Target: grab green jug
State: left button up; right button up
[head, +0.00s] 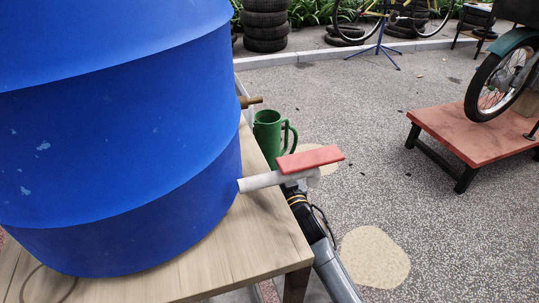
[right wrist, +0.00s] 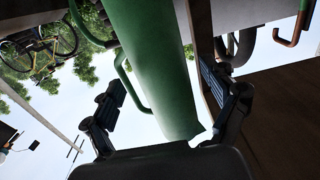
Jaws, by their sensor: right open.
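In the right wrist view the green jug (right wrist: 150,65) fills the middle, between the two open fingers of my right gripper (right wrist: 162,80). A gap shows between the left finger and the jug. My left gripper is not in view.
The large blue barrel (head: 120,130) covers most of the wooden table (head: 225,245). Its grey tap pipe (head: 260,182) sticks out over the table edge near my right arm. A red low platform (head: 470,135) with a wheel stands at right; paving between is open.

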jog(key=b+x, duration=0.1)
jog(key=x, duration=0.3)
jog(key=shift+w+a, duration=0.1)
jog(key=shift+w, duration=0.15)
jog(key=c, duration=1.2)
jog(key=shift+c, duration=0.5)
jog(key=shift+s+r, duration=0.1)
